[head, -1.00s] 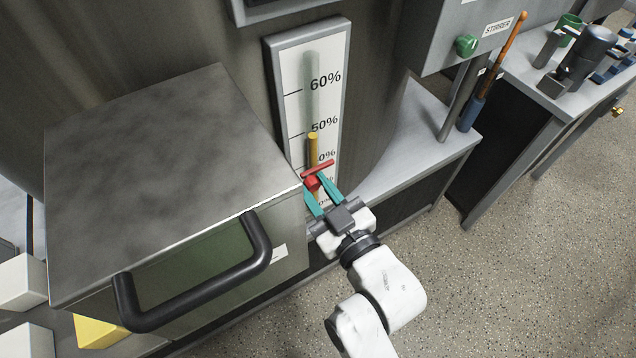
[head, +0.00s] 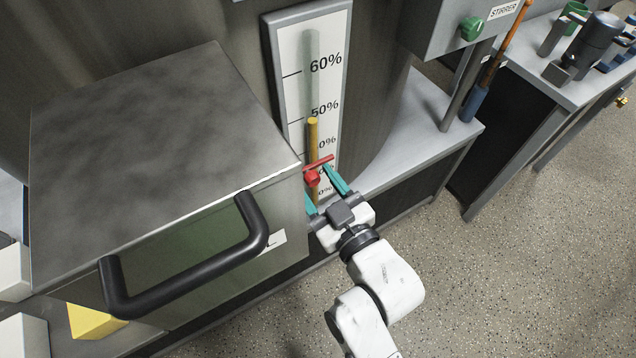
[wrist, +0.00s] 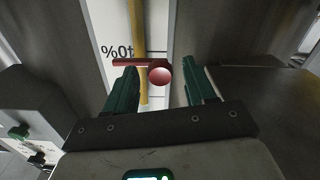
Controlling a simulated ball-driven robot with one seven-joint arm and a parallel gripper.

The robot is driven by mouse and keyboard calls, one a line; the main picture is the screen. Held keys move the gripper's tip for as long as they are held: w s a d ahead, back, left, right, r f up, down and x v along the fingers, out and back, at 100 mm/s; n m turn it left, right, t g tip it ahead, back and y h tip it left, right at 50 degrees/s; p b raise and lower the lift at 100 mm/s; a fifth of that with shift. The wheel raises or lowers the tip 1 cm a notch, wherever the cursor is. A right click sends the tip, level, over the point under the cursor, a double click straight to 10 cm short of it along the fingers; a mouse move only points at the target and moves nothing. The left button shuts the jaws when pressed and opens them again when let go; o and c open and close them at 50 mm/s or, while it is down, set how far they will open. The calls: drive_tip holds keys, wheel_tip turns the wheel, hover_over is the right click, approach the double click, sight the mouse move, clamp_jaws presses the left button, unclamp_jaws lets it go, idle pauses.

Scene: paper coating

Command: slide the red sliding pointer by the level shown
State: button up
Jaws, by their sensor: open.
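The red sliding pointer (head: 314,178) sits on the white level scale (head: 296,50), in front of the yellow level column (head: 313,130). The column's top is just below the 50% mark. The pointer is lower than that top. In the wrist view the pointer is a red bar with a round knob (wrist: 160,76), next to a printed 40% mark. My gripper (head: 328,188) is open at the pointer. In the wrist view its two green fingers (wrist: 163,88) stand either side of the knob with a gap, and I see no clear contact.
A large metal box (head: 150,130) with a black handle (head: 190,275) stands close left of my gripper. A grey shelf (head: 425,145) lies to the right, with a stirrer unit (head: 440,35) above it. The speckled floor (head: 520,270) at the right is open.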

drive_tip(key=v, duration=1.1)
drive_tip(key=shift+b, duration=0.35)
drive_tip(key=shift+w, duration=0.15)
drive_tip(key=s+d+f+m+g+h+p, duration=0.1)
drive_tip(key=d+f+m+g+h+p, duration=0.2)
drive_tip(key=d, duration=0.4)
drive_tip(key=s+d+f+m+g+h+p, duration=0.1)
drive_tip(key=s+d+f+m+g+h, duration=0.1)
drive_tip(key=d+f+g+h, duration=0.3)
drive_tip(key=s+d+f+m+g+h+p, duration=0.1)
drive_tip(key=s+d+m+g, duration=0.1)
drive_tip(key=s+d, duration=0.3)
drive_tip(key=s+d+f+m+g+h+p, duration=0.1)
drive_tip(key=s+d+m+g, duration=0.1)
drive_tip(key=s+d+g, duration=0.2)
drive_tip(key=s+d, duration=0.2)
drive_tip(key=s, duration=0.2)
drive_tip(key=shift+f, duration=0.4)
drive_tip(key=shift+o, duration=0.3)
drive_tip(key=shift+d, duration=0.1)
idle(1.1)
